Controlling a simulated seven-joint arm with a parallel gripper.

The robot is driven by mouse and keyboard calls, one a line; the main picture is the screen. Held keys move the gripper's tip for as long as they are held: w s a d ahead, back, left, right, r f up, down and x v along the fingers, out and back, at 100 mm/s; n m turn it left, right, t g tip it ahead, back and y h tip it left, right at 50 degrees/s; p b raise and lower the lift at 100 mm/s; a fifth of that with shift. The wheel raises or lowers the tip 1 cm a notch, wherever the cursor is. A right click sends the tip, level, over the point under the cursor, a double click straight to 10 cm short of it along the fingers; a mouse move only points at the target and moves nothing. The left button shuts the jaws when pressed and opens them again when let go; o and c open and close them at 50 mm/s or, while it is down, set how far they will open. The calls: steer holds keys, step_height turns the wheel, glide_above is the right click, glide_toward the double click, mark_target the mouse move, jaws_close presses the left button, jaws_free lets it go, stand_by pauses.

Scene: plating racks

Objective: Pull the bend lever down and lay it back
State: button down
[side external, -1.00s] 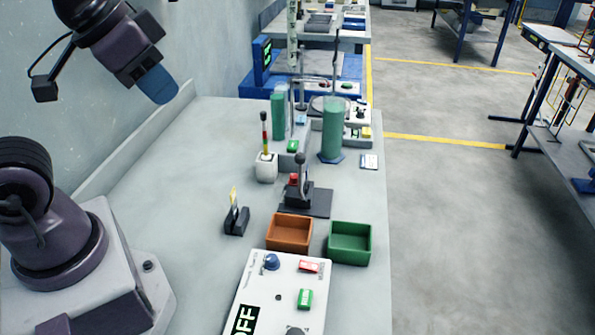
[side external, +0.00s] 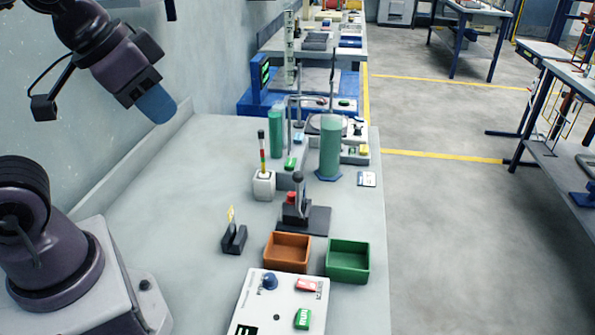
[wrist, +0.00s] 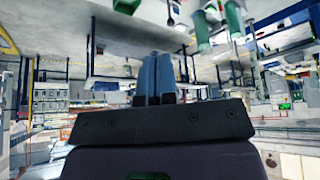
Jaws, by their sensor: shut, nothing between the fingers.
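A lever with a dark round knob (side external: 298,177) stands about upright on a dark base plate (side external: 318,221) in the middle of the bench; it looks like the bend lever. A small red part (side external: 291,197) sits beside its shaft. My gripper (side external: 157,104) is high at the upper left, well apart from the lever and touching nothing. In the wrist view its blue fingers (wrist: 156,78) are together and empty. A dark rod shows near the top of the wrist view, but I cannot tell whether it is the lever.
An orange bin (side external: 287,252) and a green bin (side external: 347,261) stand in front of the lever. A white block with a striped rod (side external: 264,185), a green cylinder (side external: 330,148) and a dark holder (side external: 234,239) stand around it. A white control panel (side external: 262,304) is nearest. The bench's left is clear.

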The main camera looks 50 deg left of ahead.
steer(key=c, duration=1.5)
jaws_free()
steer(key=o, duration=0.5)
steer(key=w+f+g, duration=0.2)
steer(key=f, duration=0.1)
steer(key=shift+w+d+f, duration=0.2)
steer(key=shift+d+f, duration=0.05)
steer(key=shift+d, duration=0.15)
steer(key=shift+c, duration=0.2)
steer(key=n+y, duration=0.1)
steer(key=n, duration=0.1)
glide_toward(294, 176)
steer(key=shift+t, duration=0.5)
steer(key=x, duration=1.2)
steer(key=shift+s+f, duration=0.3)
steer(key=shift+f, duration=0.1)
jaws_close()
